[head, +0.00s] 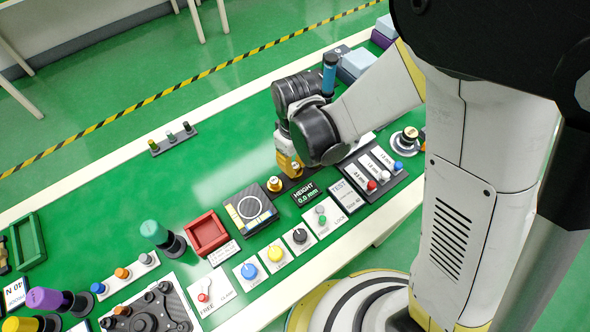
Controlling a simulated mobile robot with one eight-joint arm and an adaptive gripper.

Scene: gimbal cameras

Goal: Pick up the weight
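Small brass weights stand in a dark holder on the green bench; one weight (274,183) shows at the holder's left end. Another brass weight (296,168) shows to its right, just below my gripper (288,160). My gripper points down over the holder, with a yellow part near its tip. My dark wrist and arm hide much of its fingers, so I cannot tell whether they touch a weight or hold anything.
A black scale (250,208) with a round plate stands left of the holder, beside a red tray (207,233). A height display (308,194) and a switch panel (370,170) lie close by. The bench's far middle is mostly clear.

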